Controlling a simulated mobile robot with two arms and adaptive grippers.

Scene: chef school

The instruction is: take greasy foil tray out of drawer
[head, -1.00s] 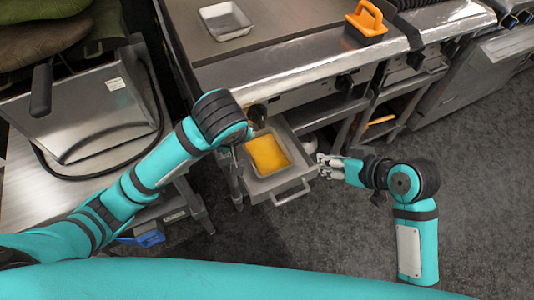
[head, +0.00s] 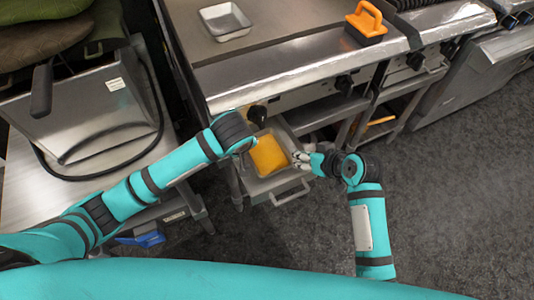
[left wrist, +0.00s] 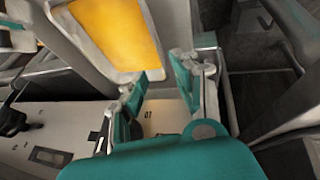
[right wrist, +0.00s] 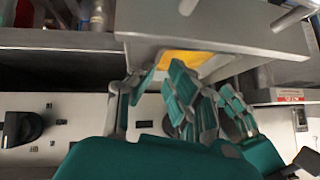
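The foil tray (head: 287,163), with yellow-orange grease in it, sits inside the pulled-out drawer (head: 262,187) under the griddle. The grease and tray rim also show in the left wrist view (left wrist: 148,25). My right gripper (head: 299,160) is at the drawer's right side, close to the tray's right rim. In the right wrist view its fingers (right wrist: 160,88) are spread with nothing between them. My left gripper is mostly hidden by its wrist in the head view, at the tray's left side. In the left wrist view its fingers (left wrist: 160,92) are apart and empty, below the tray.
The drawer handle (head: 291,193) points toward me. Another shallow tray (head: 225,21) and an orange-handled tool (head: 366,22) are on the steel counter above. A steel table (head: 30,190) with an appliance stands left. The dark floor at right is clear.

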